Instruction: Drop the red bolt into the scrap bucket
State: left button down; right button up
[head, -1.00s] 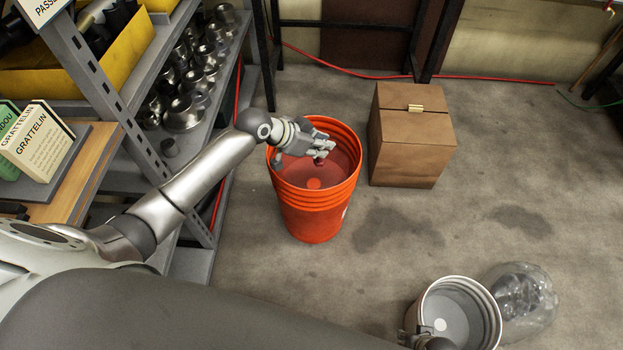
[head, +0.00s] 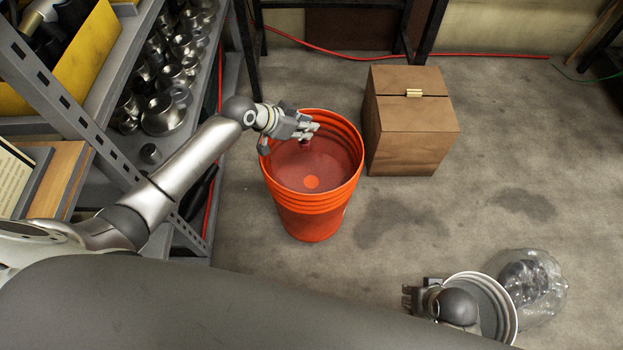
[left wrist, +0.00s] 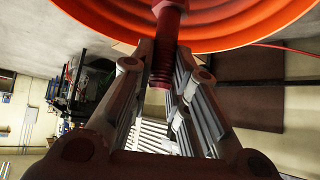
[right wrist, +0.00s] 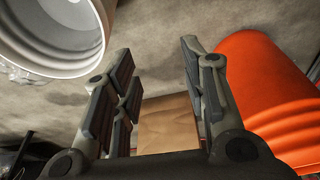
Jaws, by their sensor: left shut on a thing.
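The red bolt (left wrist: 165,45) is threaded and held between the fingers of my left gripper (left wrist: 165,70). In the head view my left gripper (head: 310,131) is over the back left part of the mouth of an orange bucket (head: 312,222). Only a small reddish bit of the bolt (head: 305,146) shows below the fingers there. The bucket's ribbed orange wall (left wrist: 240,30) fills the top of the left wrist view. My right gripper (head: 409,298) is beside a white bucket (head: 507,308); its fingers (right wrist: 155,85) are apart and empty in the right wrist view.
A clear plastic bag (head: 535,285) lies by the white bucket. A metal shelf (head: 115,165) with pipe fittings (head: 165,115) is on the left. The floor between the buckets is clear.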

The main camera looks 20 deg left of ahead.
pick_arm(q)
notch_tip(320, 180, down, 2)
jog(key=shift+f+b, duration=0.1)
jog(key=shift+b, duration=0.95)
jog(key=shift+f+b, duration=0.6)
jog(key=shift+b, duration=0.1)
jog(key=shift+f+b, duration=0.3)
jog(key=shift+b, duration=0.05)
pick_arm(e)
jog(key=w+v, duration=0.1)
jog(key=v, duration=0.9)
jog(key=shift+d+r+t, duration=0.15)
jog(key=shift+r+t, duration=0.25)
jog(key=shift+r, duration=0.1)
pick_arm(q)
jog(key=c, duration=1.3)
grip_release()
notch_tip(320, 180, up, 10)
